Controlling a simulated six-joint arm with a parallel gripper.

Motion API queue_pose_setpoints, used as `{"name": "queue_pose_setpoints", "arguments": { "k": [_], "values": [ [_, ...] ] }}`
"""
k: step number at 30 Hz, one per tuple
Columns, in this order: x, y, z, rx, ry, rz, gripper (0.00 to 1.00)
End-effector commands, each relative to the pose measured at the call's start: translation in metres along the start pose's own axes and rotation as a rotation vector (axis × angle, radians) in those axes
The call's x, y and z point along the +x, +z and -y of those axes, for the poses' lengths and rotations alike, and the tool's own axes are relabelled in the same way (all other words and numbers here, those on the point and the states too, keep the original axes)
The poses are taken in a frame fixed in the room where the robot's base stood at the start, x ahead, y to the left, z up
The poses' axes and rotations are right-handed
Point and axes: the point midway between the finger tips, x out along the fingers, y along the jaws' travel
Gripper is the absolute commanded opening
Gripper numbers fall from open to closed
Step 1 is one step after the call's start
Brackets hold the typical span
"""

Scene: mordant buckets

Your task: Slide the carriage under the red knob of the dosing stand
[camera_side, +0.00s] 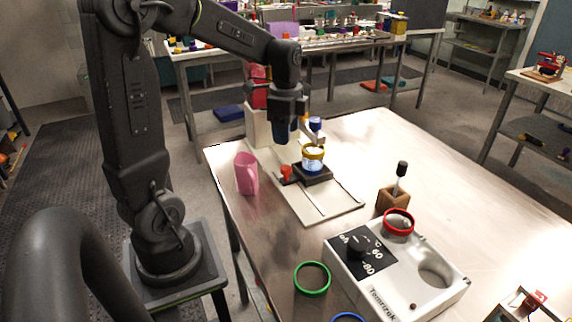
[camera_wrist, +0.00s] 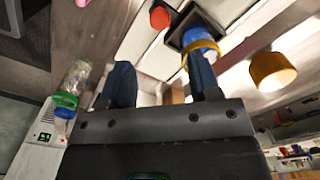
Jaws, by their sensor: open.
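The dosing stand's pale column (camera_side: 257,125) rises from a white base plate (camera_side: 340,205). Red parts (camera_side: 259,95) show at its top, partly behind my arm; I cannot tell which is the red knob. The black carriage (camera_side: 318,177) sits on the plate and carries a blue cup with a yellow ring (camera_side: 313,152). A small orange-red grip (camera_side: 286,173) is at its left side. My gripper (camera_side: 285,138) is open and empty, above and left of the carriage. In the wrist view its fingers (camera_wrist: 162,85) are apart, near the cup (camera_wrist: 197,35).
A pink jug (camera_side: 246,174) stands left of the plate. A wooden holder (camera_side: 392,199) with a dark-handled tool, a white dial unit (camera_side: 425,270) with a red ring (camera_side: 399,222), and a green ring (camera_side: 312,279) are nearer.

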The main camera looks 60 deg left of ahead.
Motion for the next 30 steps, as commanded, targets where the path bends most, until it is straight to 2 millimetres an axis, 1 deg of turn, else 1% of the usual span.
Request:
{"name": "queue_pose_setpoints", "arguments": {
  "k": [1, 3, 9, 12, 15, 21, 28, 30],
  "values": [
    [0.012, 0.0, -0.001, 0.0, 0.006, 0.002, 0.56],
    [0.027, 0.0, -0.001, 0.0, 0.007, 0.002, 0.56],
    [0.066, 0.0, -0.001, -0.001, 0.005, 0.001, 0.56],
    [0.082, 0.0, -0.001, -0.001, 0.004, 0.001, 0.56],
    [0.093, 0.0, -0.001, -0.001, 0.002, 0.001, 0.56],
    [0.102, 0.0, 0.0, -0.001, -0.001, 0.0, 0.56],
    [0.102, 0.0, 0.0, -0.001, -0.001, 0.0, 0.56],
    [0.102, 0.0, 0.0, -0.001, -0.001, 0.0, 0.51]
  ]
}}
